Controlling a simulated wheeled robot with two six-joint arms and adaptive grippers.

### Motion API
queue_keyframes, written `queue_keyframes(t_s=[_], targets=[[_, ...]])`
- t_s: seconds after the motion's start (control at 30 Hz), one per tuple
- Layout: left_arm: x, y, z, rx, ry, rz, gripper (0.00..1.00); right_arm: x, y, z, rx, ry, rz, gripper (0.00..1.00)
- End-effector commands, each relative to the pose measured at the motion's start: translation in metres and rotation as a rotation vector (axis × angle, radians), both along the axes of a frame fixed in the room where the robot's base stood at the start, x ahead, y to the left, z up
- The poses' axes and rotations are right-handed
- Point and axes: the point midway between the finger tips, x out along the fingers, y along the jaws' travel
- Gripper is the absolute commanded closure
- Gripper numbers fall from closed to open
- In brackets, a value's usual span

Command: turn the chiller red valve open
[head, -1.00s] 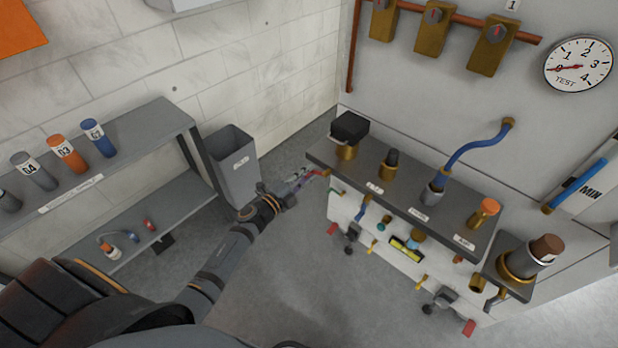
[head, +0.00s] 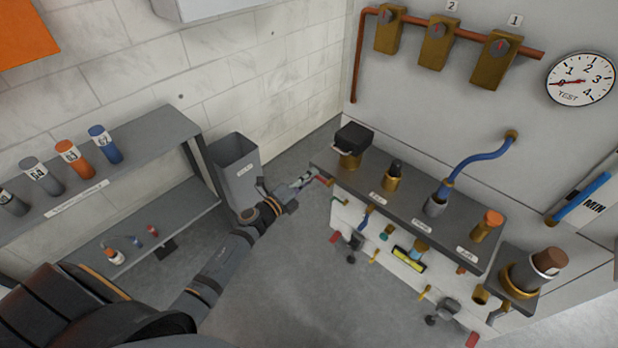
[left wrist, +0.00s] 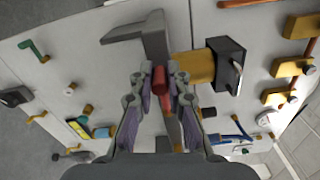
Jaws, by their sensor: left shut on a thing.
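The red valve handle (head: 325,181) sits at the left end of the grey-topped bench unit, below the black-capped brass fitting. My left gripper (head: 307,181) reaches it from the left and is shut on it. In the left wrist view, the fingertips (left wrist: 159,88) close around the red handle (left wrist: 160,76), in front of the white panel. The fingers hide part of the handle and its stem, so its exact angle is hard to tell. My right gripper is in neither current view.
The bench unit (head: 375,198) carries several brass fittings and a blue hose. Other small valves protrude from its front (head: 408,259). A grey bin (head: 236,170) and a shelf with bottles (head: 100,178) stand to the left. Clear floor (head: 300,270) lies between.

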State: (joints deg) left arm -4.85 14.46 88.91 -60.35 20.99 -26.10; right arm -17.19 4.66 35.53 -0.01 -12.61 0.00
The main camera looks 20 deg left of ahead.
Motion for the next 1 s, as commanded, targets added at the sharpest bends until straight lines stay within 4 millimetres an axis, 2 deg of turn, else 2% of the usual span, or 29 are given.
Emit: queue_keyframes(t_s=[0.23, 0.27, 0.4, 0.43, 0.77, 0.87, 1.0], targets=[[0.000, 0.000, 0.000, 0.001, 0.000, -0.001, 1.00, 0.000, 0.000, 0.000, 0.000, 0.000, 0.000, 0.52], [0.000, 0.000, 0.000, 0.001, 0.000, -0.001, 0.82, 0.000, 0.000, 0.000, 0.000, 0.000, 0.000, 0.52], [0.000, 0.000, 0.000, 0.000, -0.001, -0.001, 0.63, 0.000, 0.000, 0.000, 0.000, 0.000, 0.000, 0.52], [0.000, 0.000, 0.000, 0.000, 0.000, 0.000, 0.62, 0.000, 0.000, 0.000, 0.000, 0.000, 0.000, 0.52], [-0.004, 0.002, 0.000, 0.000, 0.001, 0.000, 0.62, 0.000, 0.001, 0.000, 0.001, 0.000, -0.001, 0.52], [-0.018, 0.007, -0.002, 0.002, 0.003, 0.000, 0.62, 0.000, 0.001, 0.000, 0.001, 0.000, -0.001, 0.52], [-0.052, 0.019, -0.002, 0.004, 0.005, -0.002, 0.62, 0.000, 0.001, 0.000, 0.001, 0.000, -0.001, 0.52]])
